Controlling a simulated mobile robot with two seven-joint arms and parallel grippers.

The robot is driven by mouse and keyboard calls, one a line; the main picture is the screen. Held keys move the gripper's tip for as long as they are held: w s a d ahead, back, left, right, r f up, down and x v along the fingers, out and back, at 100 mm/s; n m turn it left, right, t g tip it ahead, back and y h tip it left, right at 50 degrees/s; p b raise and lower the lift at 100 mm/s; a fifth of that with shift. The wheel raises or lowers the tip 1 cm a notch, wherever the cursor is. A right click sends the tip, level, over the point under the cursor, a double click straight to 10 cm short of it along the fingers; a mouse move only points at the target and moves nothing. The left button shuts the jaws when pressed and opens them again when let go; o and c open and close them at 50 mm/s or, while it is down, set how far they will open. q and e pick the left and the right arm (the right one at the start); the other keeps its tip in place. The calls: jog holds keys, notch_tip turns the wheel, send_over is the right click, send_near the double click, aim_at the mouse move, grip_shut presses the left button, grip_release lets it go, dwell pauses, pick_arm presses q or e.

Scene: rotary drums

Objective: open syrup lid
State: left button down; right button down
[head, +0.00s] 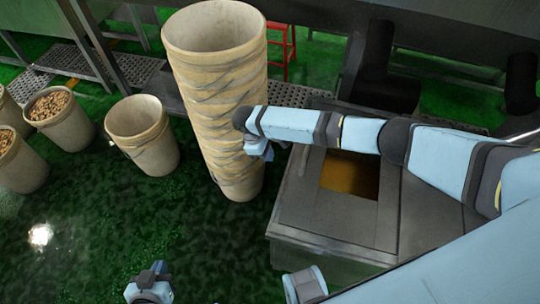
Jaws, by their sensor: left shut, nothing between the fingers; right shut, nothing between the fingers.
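The syrup container is a grey metal box (335,222) right of centre. A square opening in its top shows amber syrup (345,180). I cannot make out the lid clearly; my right arm crosses the far side of the opening and may hide it. My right gripper (260,152) is at the left end of that arm, beyond the box's left edge and in front of the bucket stack. It is shut and holds nothing. My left gripper (150,283) is low at the bottom edge, left of the box, over the green floor, shut and empty.
A tall stack of beige buckets (215,80) stands left of the box, close to my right gripper. A single empty bucket (143,135) and several filled buckets (50,112) stand further left. Dark pipes (380,75) rise behind the box. Green floor at lower left is clear.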

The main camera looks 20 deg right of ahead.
aim_at(290, 176)
jog(key=s+d+f, duration=0.1)
jog(key=f, duration=0.1)
jog(key=s+d+f, duration=0.1)
jog(key=d+f, duration=0.1)
jog(key=s+d+f, duration=0.1)
jog(key=d+f, duration=0.1)
jog(key=shift+s+f+p, duration=0.15)
jog(key=shift+s+p, duration=0.15)
jog(key=shift+s, duration=0.2)
jog(key=shift+d, duration=0.1)
